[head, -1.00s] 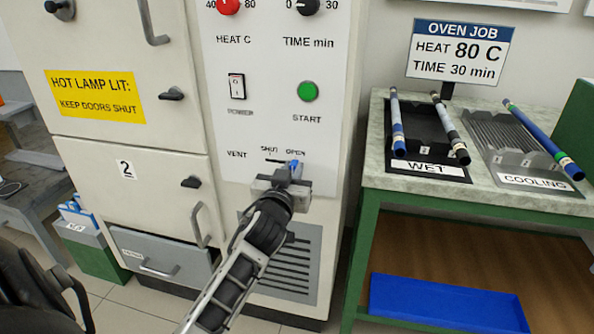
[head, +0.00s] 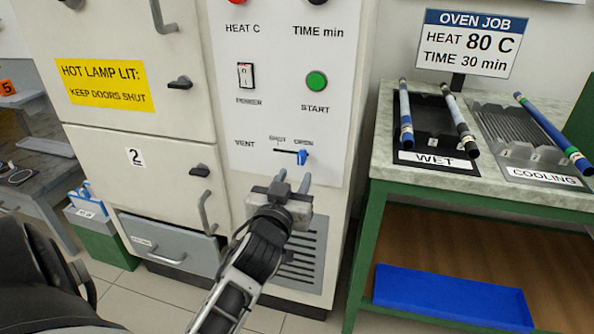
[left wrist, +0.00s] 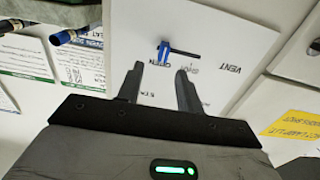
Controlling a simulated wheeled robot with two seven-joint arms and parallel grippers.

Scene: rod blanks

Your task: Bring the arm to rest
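My left gripper (head: 293,183) is in front of the oven's control panel, just below the blue vent lever (head: 303,157). The lever is at the OPEN end of its slot. In the left wrist view my left gripper (left wrist: 159,70) shows two dark fingers spread apart with nothing between them. The vent lever (left wrist: 163,52) stands beyond the fingertips, apart from them. My right gripper is not in view.
The oven has closed doors with handles (head: 207,212) and a yellow hot-lamp sign (head: 104,85). At right, a bench (head: 380,180) carries the WET rack (head: 435,158) and COOLING rack (head: 540,172) with rods. A blue tray (head: 450,298) lies on its shelf.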

